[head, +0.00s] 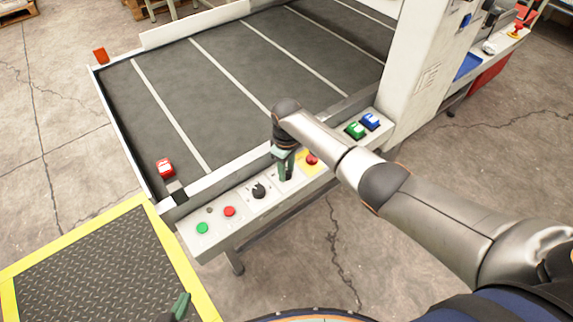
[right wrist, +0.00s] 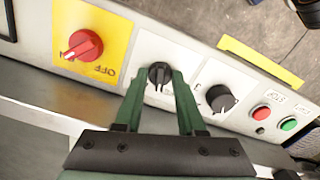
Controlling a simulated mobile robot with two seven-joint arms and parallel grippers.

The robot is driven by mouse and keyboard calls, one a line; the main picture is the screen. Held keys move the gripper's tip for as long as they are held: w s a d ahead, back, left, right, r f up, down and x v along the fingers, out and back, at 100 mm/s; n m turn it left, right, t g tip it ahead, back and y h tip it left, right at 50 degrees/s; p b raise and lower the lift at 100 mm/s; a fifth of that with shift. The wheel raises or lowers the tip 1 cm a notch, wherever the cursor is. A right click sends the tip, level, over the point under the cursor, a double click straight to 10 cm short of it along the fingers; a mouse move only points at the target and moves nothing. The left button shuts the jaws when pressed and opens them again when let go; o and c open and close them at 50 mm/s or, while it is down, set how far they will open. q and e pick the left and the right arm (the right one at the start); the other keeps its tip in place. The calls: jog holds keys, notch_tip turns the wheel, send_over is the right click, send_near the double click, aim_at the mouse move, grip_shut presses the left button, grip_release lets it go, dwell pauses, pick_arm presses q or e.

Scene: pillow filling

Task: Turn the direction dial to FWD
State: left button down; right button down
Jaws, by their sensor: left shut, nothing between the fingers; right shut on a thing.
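My right gripper (head: 286,176) is over the conveyor's control panel, and in the right wrist view its green fingers (right wrist: 161,88) are shut on a small black dial (right wrist: 159,73). The dial sits between a red knob on a yellow plate and a second black dial (right wrist: 219,99), also seen in the head view (head: 259,190). Its pale mark points down in the right wrist view; its lettering is partly hidden and too small to read. In the head view the gripper hides the held dial. My left gripper (head: 181,305) is shut and empty at the bottom edge, partly cut off.
The panel (head: 237,220) also carries a green button (head: 202,228), a red button (head: 229,211) and the red knob (head: 312,159).

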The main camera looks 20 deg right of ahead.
aim_at(287, 171)
jog(key=m+p, duration=0.2)
jog(key=m, duration=0.3)
jog(key=shift+r+m, duration=0.1)
jog(key=shift+m, duration=0.2)
jog(key=m+p, duration=0.1)
jog(key=m, duration=0.4)
jog(key=shift+m, duration=0.4)
jog(key=c, duration=0.5)
grip_release()
jog(key=shift+r+p, duration=0.3)
jog(key=shift+r, duration=0.1)
notch_tip(287, 171, up, 6)
jog(key=p, duration=0.3)
jog(key=shift+r, duration=2.8)
